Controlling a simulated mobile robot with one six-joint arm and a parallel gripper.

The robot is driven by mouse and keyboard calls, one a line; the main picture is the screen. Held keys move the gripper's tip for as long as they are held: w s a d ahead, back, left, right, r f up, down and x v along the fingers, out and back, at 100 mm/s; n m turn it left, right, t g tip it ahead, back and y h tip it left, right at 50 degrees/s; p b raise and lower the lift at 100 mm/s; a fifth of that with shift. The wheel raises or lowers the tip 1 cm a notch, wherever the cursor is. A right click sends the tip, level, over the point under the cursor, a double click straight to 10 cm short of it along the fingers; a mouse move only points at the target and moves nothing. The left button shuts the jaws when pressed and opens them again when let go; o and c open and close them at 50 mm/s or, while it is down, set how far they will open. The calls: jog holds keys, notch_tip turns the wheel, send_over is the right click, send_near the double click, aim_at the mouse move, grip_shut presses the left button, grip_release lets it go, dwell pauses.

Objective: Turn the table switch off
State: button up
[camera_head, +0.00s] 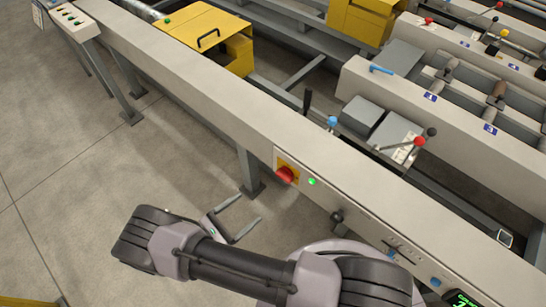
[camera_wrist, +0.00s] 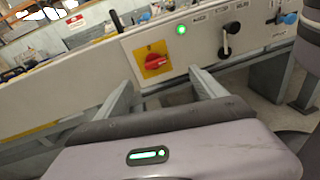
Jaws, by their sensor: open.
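The table switch is a red rotary knob (camera_head: 285,174) on a yellow square plate, set in the side face of the long grey table beam (camera_head: 190,85). In the wrist view the red knob (camera_wrist: 155,61) sits ahead, above and between my two fingers, with its grip bar roughly level and slightly tilted. A lit green lamp (camera_head: 311,182) is just right of it, and the lamp also shows in the wrist view (camera_wrist: 181,29). My gripper (camera_head: 245,225) is open and empty, below and left of the switch, apart from it.
A black-knobbed lever (camera_head: 337,216) and a slot with a blue-tipped handle (camera_head: 391,255) are further right on the beam. A support leg (camera_head: 250,172) stands beneath the beam near my gripper. Yellow housings (camera_head: 208,38) stand behind. The floor at left is clear.

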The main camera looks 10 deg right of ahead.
aim_at(282, 179)
jog(key=w+d+f+n+t, duration=0.1)
jog(key=w+d, duration=0.4)
jog(key=d, duration=0.2)
jog(key=w+d+f+n+t+b, duration=0.1)
jog(key=w+d+f, duration=0.1)
jog(key=w+d, duration=0.2)
jog(key=d, duration=0.3)
jog(key=shift+w+d+f+t, duration=0.2)
jog(key=shift+w+t, duration=0.1)
jog(key=shift+w, duration=0.1)
jog(key=shift+c, duration=0.2)
jog(key=c, duration=1.3)
jog(key=shift+b, duration=0.3)
